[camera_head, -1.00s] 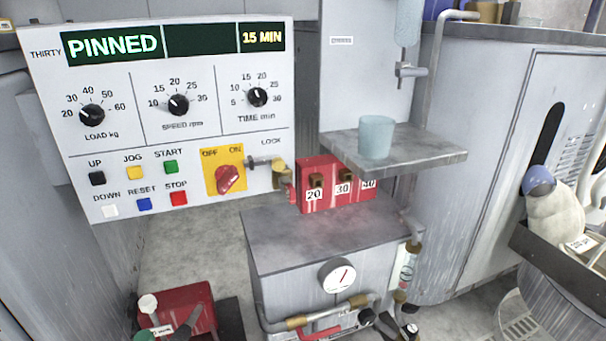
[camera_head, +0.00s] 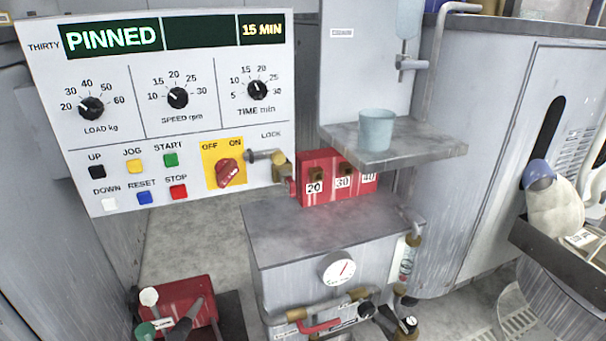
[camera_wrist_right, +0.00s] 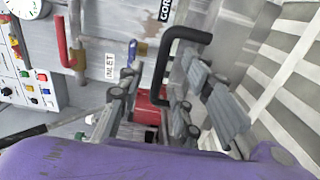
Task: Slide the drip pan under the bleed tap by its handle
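I cannot clearly make out the drip pan or its handle in either view. In the right wrist view my right gripper (camera_wrist_right: 163,100) has its grey fingers spread apart. A red part (camera_wrist_right: 150,105) shows between and behind them; I cannot tell whether it lies within reach of the fingers. A thick black bent bar (camera_wrist_right: 178,50) shows above the fingers, with no visible contact. In the head view, pipes and dark valve knobs (camera_head: 405,325) sit low on the grey cabinet's front; I cannot tell which is the bleed tap. Neither gripper shows in the head view.
The control panel (camera_head: 160,110) stands at the left. A grey shelf (camera_head: 430,143) holds a pale blue cup (camera_head: 376,130) above the grey cabinet (camera_head: 300,235). A red box with valves (camera_head: 185,295) sits low at left. An INLET label (camera_wrist_right: 109,67) shows in the wrist view.

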